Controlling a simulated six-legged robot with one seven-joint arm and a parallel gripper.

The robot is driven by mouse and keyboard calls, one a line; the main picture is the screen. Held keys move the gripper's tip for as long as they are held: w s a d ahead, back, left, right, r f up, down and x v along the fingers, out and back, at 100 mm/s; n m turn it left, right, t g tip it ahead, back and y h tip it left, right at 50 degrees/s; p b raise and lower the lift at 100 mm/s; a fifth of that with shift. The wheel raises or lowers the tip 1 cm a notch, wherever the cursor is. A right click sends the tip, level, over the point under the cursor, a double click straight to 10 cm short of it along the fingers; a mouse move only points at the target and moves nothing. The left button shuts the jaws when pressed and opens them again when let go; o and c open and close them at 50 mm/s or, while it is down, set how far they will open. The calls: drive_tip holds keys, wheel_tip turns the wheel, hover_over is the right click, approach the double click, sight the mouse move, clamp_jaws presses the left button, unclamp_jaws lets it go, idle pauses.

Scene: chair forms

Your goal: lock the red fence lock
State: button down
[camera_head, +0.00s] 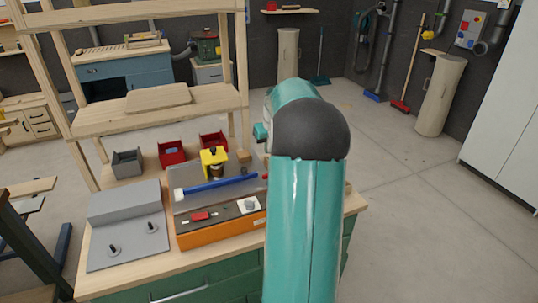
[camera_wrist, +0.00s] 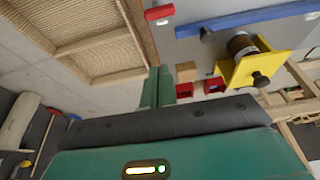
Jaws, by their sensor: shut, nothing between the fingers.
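A small red piece with a white spot (camera_wrist: 158,13), likely the red fence lock, sits at the grey plate's edge in the wrist view, near the end of a blue bar (camera_wrist: 250,20). In the head view a small red piece (camera_head: 265,176) shows at the blue bar's (camera_head: 220,184) right end. Another red piece (camera_head: 200,216) lies on the dark front panel of the orange-based machine. I cannot tell the lock's position. My gripper (camera_wrist: 158,72) is shut and empty, apart from the red piece in the wrist view. My arm hides it in the head view.
A yellow bracket (camera_head: 214,157) with a dark cylinder stands behind the blue bar. Red bins (camera_head: 172,153) and a grey bin (camera_head: 127,163) stand at the bench's back. A grey stand with two black knobs (camera_head: 125,230) is left. A wooden shelf frame (camera_head: 160,107) rises behind.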

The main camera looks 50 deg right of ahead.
drive_tip(key=x, duration=0.9)
drive_tip(key=shift+a, duration=0.1)
drive_tip(key=s, duration=0.1)
drive_tip(key=s+a, duration=0.1)
drive_tip(key=s, duration=0.1)
drive_tip(key=shift+a+r, duration=0.25)
drive_tip(key=shift+a, duration=0.1)
drive_tip(key=shift+f, duration=0.15)
drive_tip(key=shift+s+a, duration=0.2)
drive_tip(key=shift+s, duration=0.05)
drive_tip(key=shift+w, duration=0.1)
